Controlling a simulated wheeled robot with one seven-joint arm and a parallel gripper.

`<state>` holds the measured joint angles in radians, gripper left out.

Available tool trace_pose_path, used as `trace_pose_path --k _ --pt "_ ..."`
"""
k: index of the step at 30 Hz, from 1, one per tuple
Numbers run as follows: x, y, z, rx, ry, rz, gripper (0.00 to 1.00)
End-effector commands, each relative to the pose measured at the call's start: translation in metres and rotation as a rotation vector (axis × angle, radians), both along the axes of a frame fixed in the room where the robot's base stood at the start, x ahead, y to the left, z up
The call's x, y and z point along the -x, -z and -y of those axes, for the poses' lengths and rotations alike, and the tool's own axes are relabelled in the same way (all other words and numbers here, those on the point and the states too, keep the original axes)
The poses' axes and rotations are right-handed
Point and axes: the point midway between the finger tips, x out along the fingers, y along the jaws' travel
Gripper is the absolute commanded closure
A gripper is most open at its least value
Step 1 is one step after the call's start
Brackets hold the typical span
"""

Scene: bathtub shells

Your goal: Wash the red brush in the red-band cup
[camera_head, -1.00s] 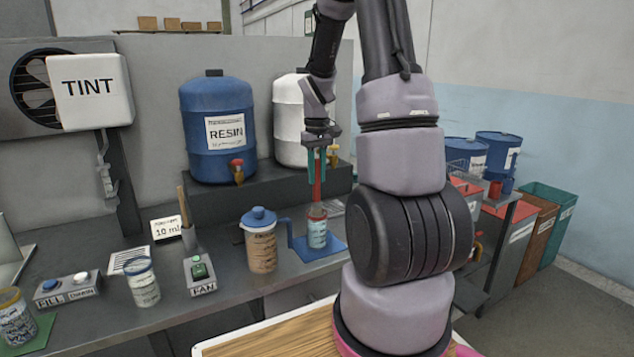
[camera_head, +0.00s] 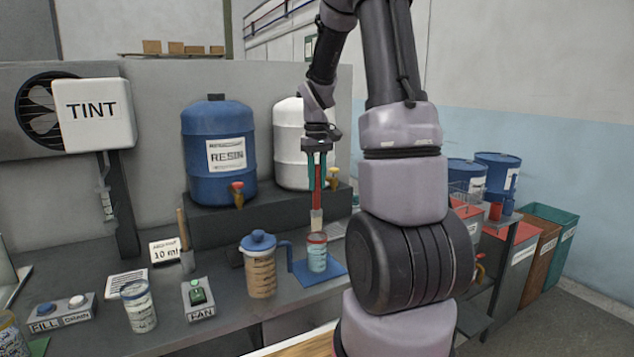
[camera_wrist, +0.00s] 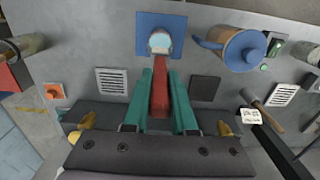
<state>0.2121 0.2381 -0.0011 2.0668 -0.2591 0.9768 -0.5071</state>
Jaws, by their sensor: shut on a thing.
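The red brush (camera_head: 318,182) hangs upright, bristles down, from my gripper (camera_head: 317,157), whose green fingers are shut on its handle. Its pale lower end (camera_head: 316,221) shows just above the red-band cup (camera_head: 317,255). The cup is a clear labelled cup with a red band at its rim, standing on a blue mat (camera_head: 330,272). In the wrist view, the red handle (camera_wrist: 160,95) lies between the green fingers (camera_wrist: 160,108), in line with the cup (camera_wrist: 160,42). Whether the bristle tips are still inside the rim is hard to tell.
A lidded blue-handled jug (camera_head: 262,272) stands just left of the mat. A FAN switch (camera_head: 198,298) and another cup (camera_head: 139,308) are farther left. The blue RESIN drum (camera_head: 218,150) and a white drum (camera_head: 291,150) stand on a raised shelf behind.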

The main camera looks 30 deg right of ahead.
Motion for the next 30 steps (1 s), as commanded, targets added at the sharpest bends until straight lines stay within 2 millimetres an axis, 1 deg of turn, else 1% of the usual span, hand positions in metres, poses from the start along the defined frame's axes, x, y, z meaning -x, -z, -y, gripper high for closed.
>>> trace_pose_path --k 5,15,18,30 --pt "0.0 -0.001 0.0 0.0 0.0 0.001 1.0" --pt "-0.001 -0.032 0.0 0.001 0.0 0.002 1.0" --pt "-0.001 -0.038 0.0 0.0 0.0 0.001 1.0" --pt "0.0 -0.04 0.0 0.0 0.0 0.0 1.0"
